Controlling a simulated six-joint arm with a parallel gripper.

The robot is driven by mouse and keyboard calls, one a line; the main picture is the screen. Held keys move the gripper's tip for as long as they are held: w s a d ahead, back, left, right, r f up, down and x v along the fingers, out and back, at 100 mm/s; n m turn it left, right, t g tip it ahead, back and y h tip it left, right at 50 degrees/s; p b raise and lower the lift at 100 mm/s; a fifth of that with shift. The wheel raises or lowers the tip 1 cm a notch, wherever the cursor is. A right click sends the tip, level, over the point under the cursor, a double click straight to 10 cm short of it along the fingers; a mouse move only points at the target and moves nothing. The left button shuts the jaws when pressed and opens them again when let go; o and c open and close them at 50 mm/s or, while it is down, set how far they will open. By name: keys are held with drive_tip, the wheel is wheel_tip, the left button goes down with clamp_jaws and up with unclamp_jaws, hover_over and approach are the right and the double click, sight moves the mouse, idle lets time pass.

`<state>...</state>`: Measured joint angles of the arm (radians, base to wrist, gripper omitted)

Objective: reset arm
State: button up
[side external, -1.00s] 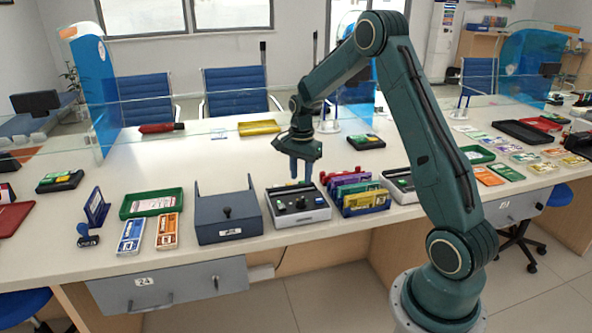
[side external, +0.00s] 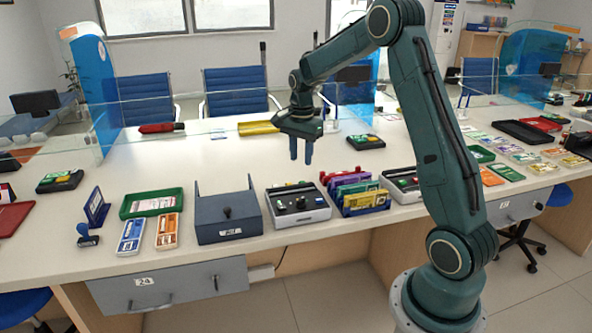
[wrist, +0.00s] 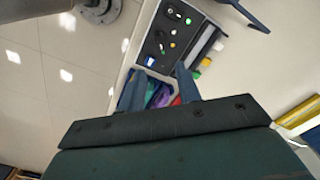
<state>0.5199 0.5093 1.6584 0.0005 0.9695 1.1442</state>
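My gripper (side external: 301,150) hangs above the counter (side external: 250,165), over the grey device with knobs and buttons (side external: 298,203). Its two blue fingers point down and stand apart with nothing between them. In the wrist view the gripper (wrist: 161,92) also shows two separated fingers. The device (wrist: 168,40) lies beyond the fingertips there, and colourful folders (wrist: 160,95) show between and below the fingers.
A rack of coloured folders (side external: 358,193) stands right of the device, and a dark grey box (side external: 228,212) stands left. A green tray (side external: 151,203) and cards (side external: 131,235) lie farther left. A glass screen (side external: 230,115) runs behind.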

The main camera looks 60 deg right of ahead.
drive_tip(key=s+a+r+n+t, duration=0.1)
drive_tip(key=s+a+r+n, duration=0.3)
drive_tip(key=a+r, duration=0.25)
drive_tip(key=s+a+r+n+t, duration=0.2)
drive_tip(key=s+a+r+n, duration=0.35)
drive_tip(key=a, duration=0.25)
drive_tip(key=s+a+n+t, duration=0.1)
drive_tip(key=s+a+n, duration=0.3)
drive_tip(key=s, duration=0.3)
drive_tip(key=s+a+r+n+t, duration=0.1)
drive_tip(key=s+a+n, duration=0.4)
drive_tip(key=s, duration=0.2)
drive_tip(key=shift+s+a+t, duration=0.15)
drive_tip(key=shift+a+t, duration=0.05)
drive_tip(key=shift+t, duration=0.1)
drive_tip(key=shift+n, duration=0.25)
